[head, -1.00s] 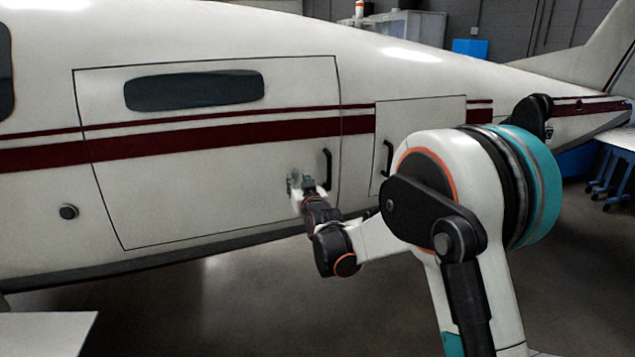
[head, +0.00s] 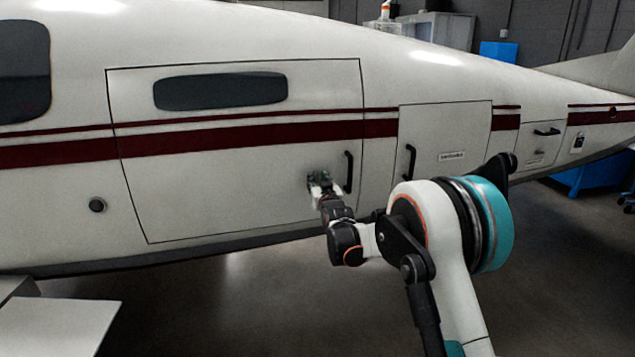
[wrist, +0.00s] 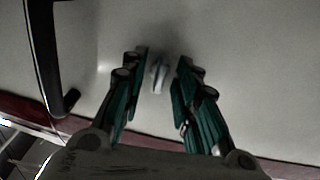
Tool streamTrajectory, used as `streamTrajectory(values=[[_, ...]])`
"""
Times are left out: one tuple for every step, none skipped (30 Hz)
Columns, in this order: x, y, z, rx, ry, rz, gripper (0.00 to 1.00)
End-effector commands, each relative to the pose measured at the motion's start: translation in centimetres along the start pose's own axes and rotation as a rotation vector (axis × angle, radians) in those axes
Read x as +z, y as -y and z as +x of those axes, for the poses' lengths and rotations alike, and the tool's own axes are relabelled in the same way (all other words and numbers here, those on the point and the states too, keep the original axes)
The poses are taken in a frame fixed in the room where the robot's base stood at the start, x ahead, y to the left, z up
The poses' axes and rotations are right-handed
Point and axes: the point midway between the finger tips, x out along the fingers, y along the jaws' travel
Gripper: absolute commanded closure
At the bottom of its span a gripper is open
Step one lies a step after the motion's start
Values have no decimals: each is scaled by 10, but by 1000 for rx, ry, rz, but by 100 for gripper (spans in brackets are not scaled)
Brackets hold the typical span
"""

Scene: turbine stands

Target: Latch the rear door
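A large white door (head: 220,190) with a dark window and a maroon stripe sits in the aircraft's side in the head view. It looks flush with the fuselage. A black bar handle (head: 348,172) is near its right edge; it also shows at the left of the wrist view (wrist: 45,60). My gripper (head: 320,181) is just left of this handle, at the door face. In the wrist view my gripper (wrist: 161,60) has its teal fingers apart, on either side of a small grey latch knob (wrist: 158,76). I see gaps between knob and fingers. In the head view the gripper hides the knob.
A smaller door with a black handle (head: 410,162) and a label is to the right, with a small hatch (head: 541,145) beyond. A pale flat surface (head: 60,325) is at lower left. Blue equipment (head: 595,175) stands at far right. The floor below is clear.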

Motion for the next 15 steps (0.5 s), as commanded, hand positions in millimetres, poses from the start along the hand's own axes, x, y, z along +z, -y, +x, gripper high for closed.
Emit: streamTrajectory(values=[[1,0,3,0,0,1,72],[0,0,4,0,0,0,72],[0,0,6,0,0,0,72],[0,0,7,0,0,0,72],[0,0,7,0,0,0,72],[-1,0,8,0,0,0,72],[-1,0,8,0,0,0,72],[-1,0,8,0,0,0,72],[-1,0,8,0,0,0,72],[-1,0,8,0,0,0,72],[-1,0,8,0,0,0,72],[-1,0,8,0,0,0,72],[-1,0,8,0,0,0,72],[-1,0,8,0,0,0,72],[-1,0,8,0,0,0,72]])
